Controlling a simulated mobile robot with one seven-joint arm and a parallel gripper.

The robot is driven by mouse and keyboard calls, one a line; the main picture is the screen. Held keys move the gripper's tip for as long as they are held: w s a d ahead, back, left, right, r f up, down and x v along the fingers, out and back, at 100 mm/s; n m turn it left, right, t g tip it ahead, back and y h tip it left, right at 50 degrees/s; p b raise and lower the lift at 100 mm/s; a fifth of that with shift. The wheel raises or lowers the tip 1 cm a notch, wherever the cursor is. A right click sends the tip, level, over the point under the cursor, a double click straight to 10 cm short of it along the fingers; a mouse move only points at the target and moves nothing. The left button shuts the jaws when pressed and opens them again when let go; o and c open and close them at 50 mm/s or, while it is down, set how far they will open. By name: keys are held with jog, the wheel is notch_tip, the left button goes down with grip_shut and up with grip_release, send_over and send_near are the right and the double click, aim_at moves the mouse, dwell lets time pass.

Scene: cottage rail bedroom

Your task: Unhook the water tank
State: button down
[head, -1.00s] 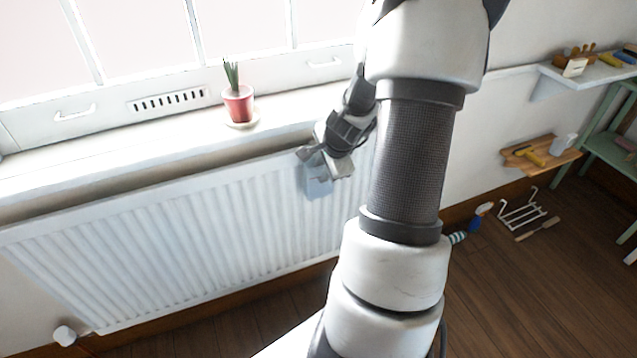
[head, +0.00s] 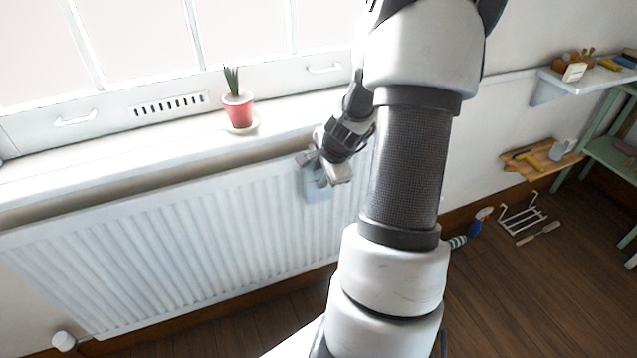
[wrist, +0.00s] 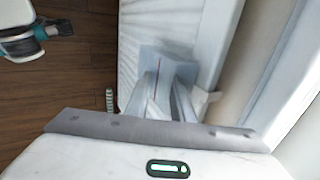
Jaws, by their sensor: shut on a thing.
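The water tank (head: 317,189) is a small pale blue-grey box at the front of the white radiator (head: 190,235), near its upper right. It also shows in the wrist view (wrist: 178,58), beyond the fingertips. My gripper (head: 318,171) reaches down to the tank's top from the sill side. In the wrist view my gripper's two fingers (wrist: 165,88) are drawn together on the tank's upper part. The tank still sits against the radiator. Its hook is hidden, and my arm covers the radiator's right end.
A potted plant (head: 239,105) stands on the window sill (head: 150,148) left of my gripper. A spray bottle (head: 481,221), a wire rack (head: 522,213) and a brush (head: 538,234) lie on the floor at right. Shelves line the right wall.

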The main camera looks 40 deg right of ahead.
jog(key=shift+w+d+r+p, duration=0.15)
jog(key=shift+r+p, duration=0.2)
jog(key=shift+r, duration=0.35)
jog(key=shift+w+r+p, duration=0.15)
jog(key=shift+r+p, duration=0.2)
jog(key=shift+r, duration=0.35)
jog(key=shift+s+f, duration=0.1)
jog(key=shift+s, duration=0.05)
jog(key=shift+s+b, duration=0.6)
jog(key=shift+b, duration=0.2)
jog(key=shift+s+a+f+b, duration=0.1)
jog(key=shift+s+a+b, duration=0.2)
jog(key=shift+s, duration=0.65)
jog(key=shift+s+a+b, duration=0.25)
jog(key=shift+s+a, duration=0.05)
jog(key=shift+s, duration=0.65)
jog(key=shift+s+a+f+b, duration=0.1)
jog(key=shift+s+a+b, duration=0.2)
jog(key=shift+s, duration=0.65)
